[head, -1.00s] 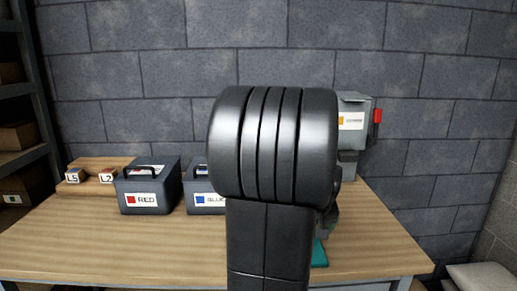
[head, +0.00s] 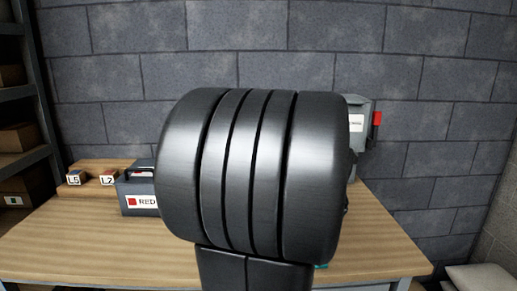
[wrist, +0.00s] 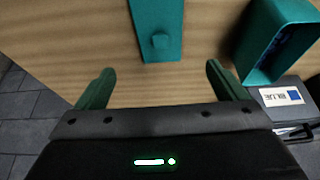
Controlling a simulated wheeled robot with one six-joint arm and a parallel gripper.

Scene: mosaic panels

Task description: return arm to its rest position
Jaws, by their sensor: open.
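My gripper (wrist: 158,88) shows in the wrist view with its two green fingers spread wide and nothing between them. It is above the wooden table (wrist: 95,35). A teal flat piece with a small raised knob (wrist: 160,42) lies on the table beyond the fingertips. In the head view my own arm, a large dark ribbed joint, fills the middle and hides the gripper.
A teal open box (wrist: 270,45) and the blue-labelled case (wrist: 285,97) are close to the right finger. The red-labelled case (head: 137,192) is partly hidden. Blocks L5 (head: 74,178) and L2 (head: 108,179) sit at left. A grey machine (head: 357,120) with a red lever stands behind my arm.

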